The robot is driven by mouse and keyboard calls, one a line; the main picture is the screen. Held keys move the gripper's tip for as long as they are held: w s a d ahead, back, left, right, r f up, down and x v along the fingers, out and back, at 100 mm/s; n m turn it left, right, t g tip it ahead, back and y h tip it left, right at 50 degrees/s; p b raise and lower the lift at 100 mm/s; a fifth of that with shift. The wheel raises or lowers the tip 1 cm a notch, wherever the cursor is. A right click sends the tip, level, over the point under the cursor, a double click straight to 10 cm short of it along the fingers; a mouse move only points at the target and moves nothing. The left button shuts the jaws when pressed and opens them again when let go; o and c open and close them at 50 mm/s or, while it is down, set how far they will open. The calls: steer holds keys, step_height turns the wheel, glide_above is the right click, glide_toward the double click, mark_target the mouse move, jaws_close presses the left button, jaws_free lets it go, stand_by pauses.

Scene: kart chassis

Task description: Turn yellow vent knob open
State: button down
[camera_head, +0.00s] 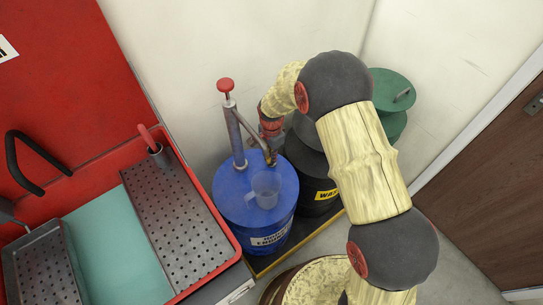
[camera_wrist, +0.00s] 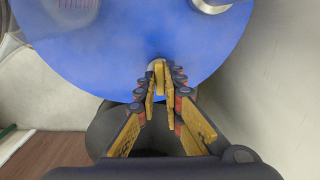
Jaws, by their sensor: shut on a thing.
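The blue drum (camera_head: 228,200) stands beside the wall with a pump and a clear cup (camera_head: 265,189) on its lid. My gripper (camera_head: 270,153) reaches down to the lid's back right edge. In the wrist view my gripper (camera_wrist: 163,90) is shut on the yellow vent knob (camera_wrist: 159,68), which stands upright near the edge of the blue lid (camera_wrist: 95,58). The fingers hide the knob's sides and lower part. In the head view the knob is mostly hidden by my gripper, and its exact angle is hard to tell.
The pump (camera_head: 236,135) with a red top rises just left of my gripper. A black drum (camera_head: 302,162) stands close to the right, and a green drum (camera_head: 392,92) behind my arm. A red parts washer (camera_head: 205,236) fills the left. The wall is close behind.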

steer(key=shift+n, duration=0.3)
steer(key=n+p, duration=0.3)
steer(key=n, duration=0.1)
steer(key=shift+r, duration=0.1)
steer(key=n+p, duration=0.2)
steer(key=n, duration=0.3)
steer(key=shift+n, duration=0.4)
steer(key=n+p, duration=0.1)
steer(key=n, duration=0.5)
steer(key=shift+n+p, duration=0.3)
steer(key=shift+p, duration=0.1)
steer(key=shift+n, duration=0.3)
steer(key=c, duration=1.9)
jaws_free()
